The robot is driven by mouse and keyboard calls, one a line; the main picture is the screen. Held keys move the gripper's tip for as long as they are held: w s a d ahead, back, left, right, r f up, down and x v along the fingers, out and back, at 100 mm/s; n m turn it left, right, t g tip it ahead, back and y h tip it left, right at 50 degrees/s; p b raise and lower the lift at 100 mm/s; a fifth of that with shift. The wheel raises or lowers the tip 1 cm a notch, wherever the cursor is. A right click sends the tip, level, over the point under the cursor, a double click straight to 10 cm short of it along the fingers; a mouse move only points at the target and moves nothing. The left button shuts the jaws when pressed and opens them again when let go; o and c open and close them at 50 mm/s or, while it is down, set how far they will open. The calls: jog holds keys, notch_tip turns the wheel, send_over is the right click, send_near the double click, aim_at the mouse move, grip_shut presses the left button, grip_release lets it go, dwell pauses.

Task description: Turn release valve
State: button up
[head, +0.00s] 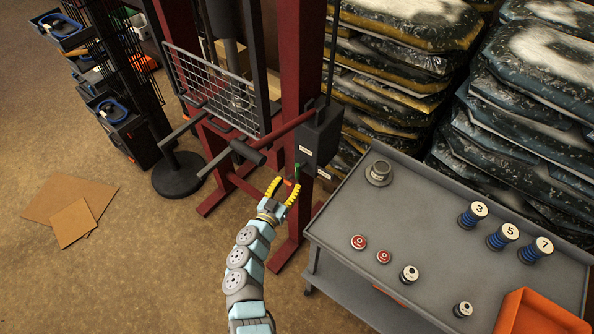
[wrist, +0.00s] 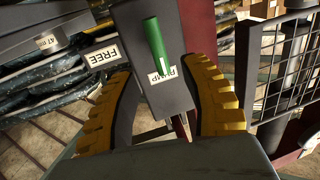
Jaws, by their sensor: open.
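The release valve shows as a green handle (wrist: 157,45) on a dark grey box in the wrist view. A label reading FREE (wrist: 104,56) sits to the handle's left and one that seems to read PUMP (wrist: 164,76) is at its lower end. In the head view the small green handle (head: 297,171) is on the lower part of the dark box (head: 320,138) by the red post. My gripper (head: 283,186) is open, with yellow ridged fingers just below the handle. In the wrist view the fingers (wrist: 160,72) stand either side of the box front, with nothing between them gripped.
A grey cart (head: 330,225) stands close on the right, with numbered blue pieces, red-topped discs and an orange bin (head: 540,312). A black lever (head: 232,158) sticks out left of the box. Stacked bags (head: 400,60) stand behind. Cardboard (head: 72,222) lies on the floor.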

aim_at(296, 172)
jog(key=b+x, duration=0.1)
jog(key=x, duration=0.3)
jog(key=shift+w+d, duration=0.15)
jog(key=shift+w, duration=0.1)
jog(key=shift+w+d, duration=0.25)
jog(key=shift+w, duration=0.25)
jog(key=shift+w+d+r, duration=0.1)
jog(key=shift+w+d, duration=0.15)
jog(key=shift+w, duration=0.25)
jog(key=shift+s, duration=0.1)
grip_shut()
